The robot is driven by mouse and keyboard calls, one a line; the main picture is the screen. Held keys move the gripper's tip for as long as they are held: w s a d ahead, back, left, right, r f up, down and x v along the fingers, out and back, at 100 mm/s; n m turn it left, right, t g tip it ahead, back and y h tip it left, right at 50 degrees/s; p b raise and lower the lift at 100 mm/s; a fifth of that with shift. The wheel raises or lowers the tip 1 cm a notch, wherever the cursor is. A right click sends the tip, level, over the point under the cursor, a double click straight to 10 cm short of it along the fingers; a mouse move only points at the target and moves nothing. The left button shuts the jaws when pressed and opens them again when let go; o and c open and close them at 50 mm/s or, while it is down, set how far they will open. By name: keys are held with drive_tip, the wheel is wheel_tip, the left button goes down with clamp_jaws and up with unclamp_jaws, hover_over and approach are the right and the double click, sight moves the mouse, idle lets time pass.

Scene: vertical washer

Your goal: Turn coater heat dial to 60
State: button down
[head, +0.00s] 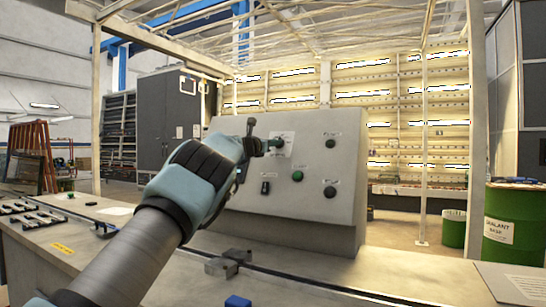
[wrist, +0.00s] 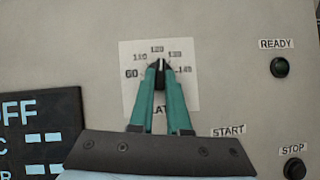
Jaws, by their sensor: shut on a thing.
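The heat dial (wrist: 161,65) is a small dark knob with a light pointer line, on a pale square plate (wrist: 186,100) on the grey control panel (head: 318,172). Its scale reads 60 at the left and about 140 at the right, with 120 at the top; some marks are blurred. The pointer appears to stand upright, toward 120. My gripper (wrist: 161,70) has its two green fingers shut on the knob, one on each side. In the head view my gripper (head: 273,144) reaches the panel's upper left, and the knob is hidden behind the fingers.
A READY button (wrist: 280,67) and a STOP button (wrist: 294,168) are at the right. A START label (wrist: 228,131) is below right of the dial, and a dark display (wrist: 40,135) is at the lower left. Grey blocks (head: 222,266) lie on the bench before the panel.

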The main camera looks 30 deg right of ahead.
drive_tip(key=n+t, duration=0.1)
drive_tip(key=n, duration=0.1)
drive_tip(key=n+t+y+b, duration=0.1)
drive_tip(key=n+t, duration=0.1)
drive_tip(key=n, duration=0.1)
drive_tip(key=shift+s+d+f+n+y, duration=0.1)
drive_tip(key=shift+s+d+n+y, duration=0.1)
drive_tip(key=shift+s+n+y, duration=0.1)
drive_tip(key=n+y+p, duration=0.3)
drive_tip(key=n+p, duration=0.2)
drive_tip(key=p, duration=0.1)
drive_tip(key=r+n+t+y+p, duration=0.1)
drive_tip(key=n+y+p, duration=0.2)
drive_tip(key=n+p, duration=0.2)
drive_tip(key=n+t+y+p, duration=0.1)
drive_tip(key=n+y+p, duration=0.2)
drive_tip(key=n+p, duration=0.3)
drive_tip(key=shift+s+d+r+n+p, duration=0.2)
drive_tip(key=shift+s+d+n+p, duration=0.15)
drive_tip(key=shift+n, duration=0.35)
drive_tip(key=shift+w+d+f, duration=0.1)
drive_tip(key=c, duration=0.9)
unclamp_jaws()
